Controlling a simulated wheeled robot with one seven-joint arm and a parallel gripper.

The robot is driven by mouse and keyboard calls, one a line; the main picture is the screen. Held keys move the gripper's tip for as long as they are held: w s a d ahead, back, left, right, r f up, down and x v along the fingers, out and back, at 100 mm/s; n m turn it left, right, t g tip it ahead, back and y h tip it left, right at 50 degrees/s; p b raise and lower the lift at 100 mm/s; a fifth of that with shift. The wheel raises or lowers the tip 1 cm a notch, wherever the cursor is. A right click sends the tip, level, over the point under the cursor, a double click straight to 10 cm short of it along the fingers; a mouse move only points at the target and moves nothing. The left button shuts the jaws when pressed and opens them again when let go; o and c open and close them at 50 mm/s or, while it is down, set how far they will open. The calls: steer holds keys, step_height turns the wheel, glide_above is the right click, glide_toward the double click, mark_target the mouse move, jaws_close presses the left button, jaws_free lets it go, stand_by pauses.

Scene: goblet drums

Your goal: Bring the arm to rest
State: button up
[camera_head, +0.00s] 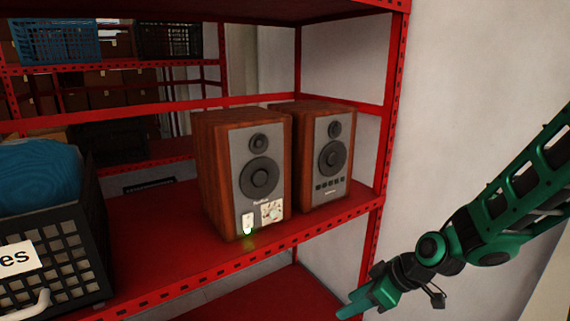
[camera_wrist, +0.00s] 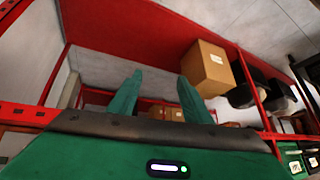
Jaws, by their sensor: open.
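My gripper (camera_head: 362,301) is at the lower right in the head view, at the end of my green arm. It is in front of the red shelf's right post and below the speakers, apart from them. In the wrist view my gripper (camera_wrist: 158,92) shows two green fingers spread apart with nothing between them. My green arm (camera_head: 505,205) reaches in from the right edge, in front of the pale wall.
Two wooden speakers, one left (camera_head: 245,170) and one right (camera_head: 325,155), stand on the red shelf (camera_head: 150,260). A black crate (camera_head: 60,262) holds something blue at left. A cardboard box (camera_wrist: 207,68) shows in the wrist view. The pale wall (camera_head: 480,90) is bare.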

steer(key=s+d+r+m+g+h, duration=0.1)
steer(key=s+d+r+m+h, duration=0.3)
steer(key=d, duration=0.5)
steer(key=s+d+r+m+g+h, duration=0.1)
steer(key=s+d+r+m, duration=0.1)
steer(key=s+d+m, duration=0.5)
steer(key=s+d+r+m+g, duration=0.1)
steer(key=s+d+r+m, duration=0.1)
steer(key=s+d, duration=0.2)
steer(key=s+d+r+m, duration=0.3)
steer(key=s+d, duration=0.1)
steer(key=s, duration=0.3)
steer(key=shift+s+d+r+m+g+h, duration=0.15)
steer(key=shift+s+r+m+g+h, duration=0.15)
steer(key=shift+s+r+g+h, duration=0.1)
steer(key=shift+w+f, duration=0.3)
steer(key=shift+w, duration=0.35)
